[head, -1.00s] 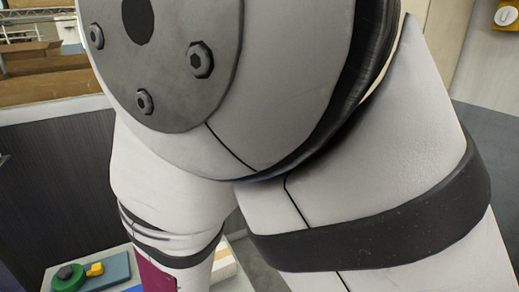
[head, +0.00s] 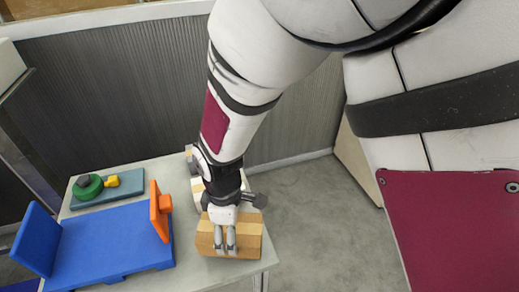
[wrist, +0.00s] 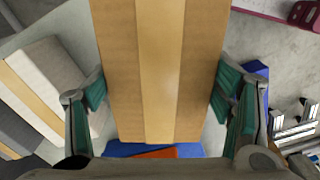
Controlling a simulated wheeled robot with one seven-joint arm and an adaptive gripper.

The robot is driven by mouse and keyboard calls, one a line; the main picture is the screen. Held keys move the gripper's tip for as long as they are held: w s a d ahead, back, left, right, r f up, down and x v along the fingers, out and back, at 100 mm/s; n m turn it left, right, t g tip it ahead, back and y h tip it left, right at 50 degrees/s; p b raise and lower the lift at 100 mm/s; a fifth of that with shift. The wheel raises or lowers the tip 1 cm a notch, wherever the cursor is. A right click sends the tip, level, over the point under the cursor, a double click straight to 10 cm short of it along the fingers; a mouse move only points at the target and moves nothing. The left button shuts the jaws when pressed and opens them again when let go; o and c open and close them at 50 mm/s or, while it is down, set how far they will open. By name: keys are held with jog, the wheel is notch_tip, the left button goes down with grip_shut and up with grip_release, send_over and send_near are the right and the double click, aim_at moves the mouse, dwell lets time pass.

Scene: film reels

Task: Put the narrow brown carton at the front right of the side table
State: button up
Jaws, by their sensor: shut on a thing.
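The narrow brown carton (head: 251,243) has a paler tape band and is at the right end of the side table (head: 190,277), by its front right corner in the head view. My gripper (head: 225,243) reaches down onto it from above. In the wrist view the carton (wrist: 118,60) fills the middle, between the two green-padded fingers of my gripper (wrist: 160,95), one on each side. The gripper is shut on it. I cannot tell whether the carton's underside touches the table.
A blue holder (head: 105,250) with an orange upright part (head: 158,212) stands left of the carton. A teal board (head: 130,188) with a green ring (head: 87,188) and yellow piece (head: 112,181) lies behind. A pale carton (wrist: 45,75) is close by. Bare floor (head: 310,220) lies right.

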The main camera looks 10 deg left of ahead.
jog(key=shift+w+a, duration=0.25)
jog(key=shift+w, duration=0.4)
jog(key=shift+f+b, duration=1.15)
jog(key=shift+f, duration=0.6)
jog(key=shift+f, duration=0.1)
jog(key=shift+f, duration=0.1)
jog(key=o, duration=1.5)
jog(key=shift+c, duration=0.2)
